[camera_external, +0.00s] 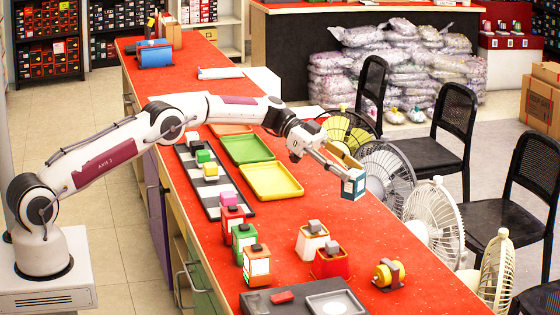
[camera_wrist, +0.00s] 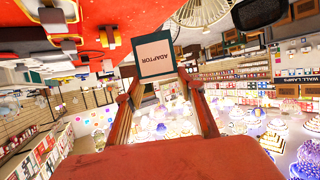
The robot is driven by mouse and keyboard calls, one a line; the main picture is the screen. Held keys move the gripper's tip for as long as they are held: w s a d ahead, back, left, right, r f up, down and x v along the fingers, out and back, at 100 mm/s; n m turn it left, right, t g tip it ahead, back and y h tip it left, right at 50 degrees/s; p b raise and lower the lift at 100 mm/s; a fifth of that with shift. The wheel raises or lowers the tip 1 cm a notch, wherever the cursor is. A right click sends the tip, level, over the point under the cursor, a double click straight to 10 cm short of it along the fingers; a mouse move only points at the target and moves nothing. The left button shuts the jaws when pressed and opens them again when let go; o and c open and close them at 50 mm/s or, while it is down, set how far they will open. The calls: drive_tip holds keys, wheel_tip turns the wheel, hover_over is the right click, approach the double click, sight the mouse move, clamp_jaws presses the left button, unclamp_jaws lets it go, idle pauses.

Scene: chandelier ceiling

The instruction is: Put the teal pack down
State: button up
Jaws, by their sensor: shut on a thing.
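The teal pack (camera_external: 354,184) is a small box with teal sides and a pale face. My gripper (camera_external: 345,176) is shut on it and holds it out above the right side of the red counter (camera_external: 345,215), near the counter edge with the fans. In the wrist view the pack (camera_wrist: 155,57) shows a cream label reading "ADAPTOR" with a dark border, between the two fingertips of my gripper (camera_wrist: 158,78). The pack appears clear of the counter top, though the exact height is hard to judge.
Green (camera_external: 247,149) and yellow (camera_external: 271,181) trays lie left of the pack. A dark strip (camera_external: 237,207) bears small blocks. Several red, white and green containers (camera_external: 312,241) stand nearer the front. Fans (camera_external: 388,175) line the right edge. Counter between the yellow tray and fans is bare.

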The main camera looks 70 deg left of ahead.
drive_tip(key=d+f+m+g+h, duration=0.1)
drive_tip(key=d+f+m+g, duration=0.1)
drive_tip(key=d, duration=1.1)
drive_tip(key=shift+s+d+m+g+h, duration=0.15)
drive_tip(key=shift+d+m+g+h, duration=0.15)
drive_tip(key=shift+d+m+g, duration=0.1)
drive_tip(key=shift+f, duration=0.15)
wheel_tip(320, 180, down, 6)
drive_tip(key=shift+a+f, duration=0.1)
drive_tip(key=shift+f, duration=1.85)
drive_tip(key=shift+f, duration=0.15)
drive_tip(key=o, duration=1.2)
